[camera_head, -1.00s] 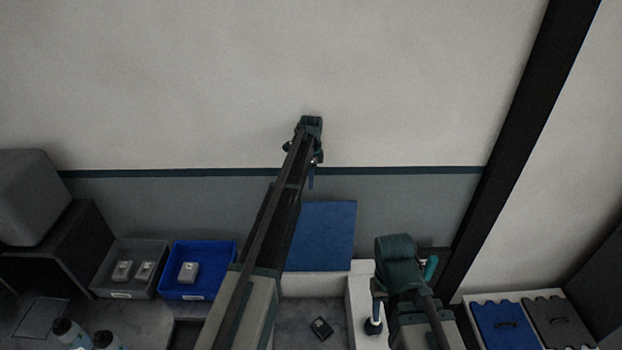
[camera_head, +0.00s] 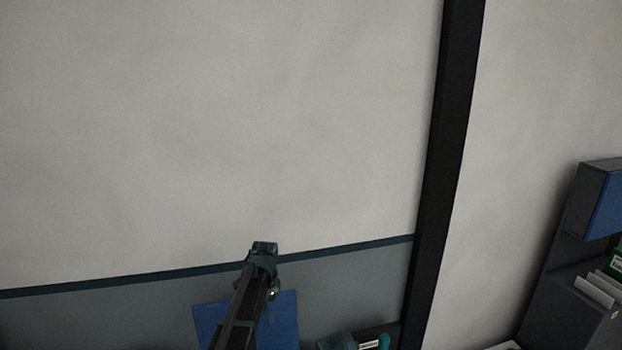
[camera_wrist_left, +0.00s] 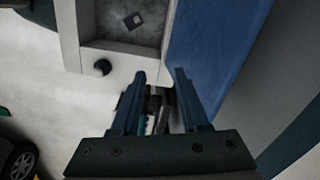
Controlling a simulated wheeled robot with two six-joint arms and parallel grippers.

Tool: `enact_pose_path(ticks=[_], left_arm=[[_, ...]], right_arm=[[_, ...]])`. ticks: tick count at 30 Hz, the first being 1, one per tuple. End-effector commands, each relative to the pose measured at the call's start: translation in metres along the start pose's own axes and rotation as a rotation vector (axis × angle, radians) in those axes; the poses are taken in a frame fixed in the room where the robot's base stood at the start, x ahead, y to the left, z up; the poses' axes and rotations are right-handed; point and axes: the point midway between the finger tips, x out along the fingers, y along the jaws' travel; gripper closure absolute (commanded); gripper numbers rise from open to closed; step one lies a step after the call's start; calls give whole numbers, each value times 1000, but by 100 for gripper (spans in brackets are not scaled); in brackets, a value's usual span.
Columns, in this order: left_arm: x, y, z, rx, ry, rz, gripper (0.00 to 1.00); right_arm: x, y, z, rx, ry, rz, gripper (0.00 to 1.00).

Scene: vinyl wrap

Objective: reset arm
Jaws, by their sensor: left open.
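My left arm rises from the lower edge of the head view. The end of it (camera_head: 262,255) is in front of the wall, above a blue panel (camera_head: 284,316). In the left wrist view my left gripper (camera_wrist_left: 160,73) has its two fingers apart, with nothing held between them. The blue panel (camera_wrist_left: 215,45) is close beside the fingers there. A dark teal piece of my right arm shows at the bottom of the head view. My right gripper is not visible.
A plain wall (camera_head: 200,130) with a grey lower band (camera_head: 120,310) stands ahead. A black post (camera_head: 445,150) rises right of it. A dark rack (camera_head: 575,290) stands at far right. In the left wrist view, a light-rimmed bay (camera_wrist_left: 105,58) has a dark knob (camera_wrist_left: 103,67).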

Motion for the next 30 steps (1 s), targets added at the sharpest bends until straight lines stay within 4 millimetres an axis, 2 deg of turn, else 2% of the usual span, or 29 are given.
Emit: enact_pose_path(ticks=[1, 3, 6, 9, 12, 15, 18, 22, 30], left_arm=[[29, 52, 9, -54, -8, 2, 55], [47, 100, 15, -145, -20, 4, 55], [73, 166, 30, -277, -39, 2, 55], [96, 223, 47, -401, -55, -3, 55], [113, 267, 65, -507, -69, -10, 55], [125, 297, 79, -589, -78, -19, 55], [131, 314, 87, -642, -84, -24, 55], [132, 321, 91, -671, -87, -27, 55], [130, 320, 90, -674, -87, -27, 55]], right_arm=[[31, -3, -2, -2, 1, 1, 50], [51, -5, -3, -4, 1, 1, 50], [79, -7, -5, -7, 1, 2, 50], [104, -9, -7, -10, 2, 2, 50], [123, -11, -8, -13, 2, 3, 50], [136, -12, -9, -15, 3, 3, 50], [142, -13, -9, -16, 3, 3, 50], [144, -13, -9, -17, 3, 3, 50], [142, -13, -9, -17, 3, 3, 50]])
